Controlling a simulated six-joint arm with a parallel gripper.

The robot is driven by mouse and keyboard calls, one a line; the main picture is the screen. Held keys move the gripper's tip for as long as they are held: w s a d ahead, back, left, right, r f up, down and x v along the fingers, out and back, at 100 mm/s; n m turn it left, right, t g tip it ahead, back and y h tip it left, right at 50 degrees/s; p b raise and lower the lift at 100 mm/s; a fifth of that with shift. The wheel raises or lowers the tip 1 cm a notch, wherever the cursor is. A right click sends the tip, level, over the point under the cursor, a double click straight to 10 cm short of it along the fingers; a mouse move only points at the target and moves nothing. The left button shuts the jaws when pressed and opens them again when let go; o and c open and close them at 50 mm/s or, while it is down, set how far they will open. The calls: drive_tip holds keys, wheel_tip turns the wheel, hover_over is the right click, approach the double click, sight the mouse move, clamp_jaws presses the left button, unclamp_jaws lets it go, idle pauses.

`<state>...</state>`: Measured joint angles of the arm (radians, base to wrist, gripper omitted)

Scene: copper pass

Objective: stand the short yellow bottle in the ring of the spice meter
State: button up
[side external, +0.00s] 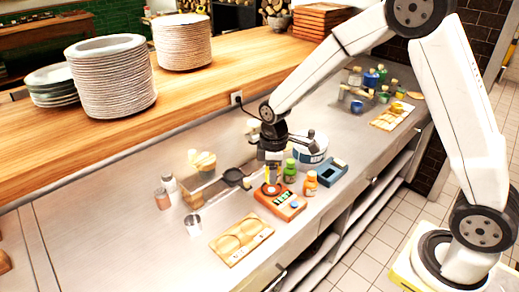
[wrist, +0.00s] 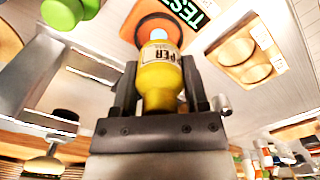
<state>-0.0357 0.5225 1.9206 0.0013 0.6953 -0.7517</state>
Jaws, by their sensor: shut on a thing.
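The short yellow bottle (wrist: 160,88), with a label reading "PPER", is upright between the fingers of my gripper (wrist: 159,75) in the wrist view. My gripper (side external: 272,168) is shut on it; in the side view only a small part of the yellow bottle (side external: 271,181) shows. The spice meter (side external: 285,204) is an orange box on the steel counter. Its dark ring (wrist: 151,24) shows beyond the far end of the bottle in the wrist view. The bottle is at the ring, but I cannot tell whether its base touches the meter.
A green bottle (side external: 290,172) and an orange bottle (side external: 310,184) stand close behind and right of the meter. A blue box (side external: 328,172) is farther right. A wooden tray (side external: 241,239) with round hollows lies in front left. A metal cup (side external: 193,225) stands left.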

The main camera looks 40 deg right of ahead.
drive_tip(key=shift+w+f, duration=0.1)
drive_tip(key=shift+f, duration=1.6)
drive_tip(key=shift+f, duration=0.1)
drive_tip(key=o, duration=1)
drive_tip(key=shift+c, duration=0.2)
wheel_tip(320, 180, up, 12)
drive_tip(key=shift+r, duration=0.15)
drive_tip(key=s+f+m+t, duration=0.1)
drive_tip(key=s+f+m, duration=0.1)
drive_tip(key=s+m, duration=0.2)
drive_tip(key=s+d+f+m+t, duration=0.1)
drive_tip(key=s+f+m, duration=0.2)
drive_tip(key=s, duration=0.7)
drive_tip(key=shift+s+d+f+m+t, duration=0.15)
drive_tip(key=shift+s+d+m+t, duration=0.15)
drive_tip(key=shift+m, duration=0.7)
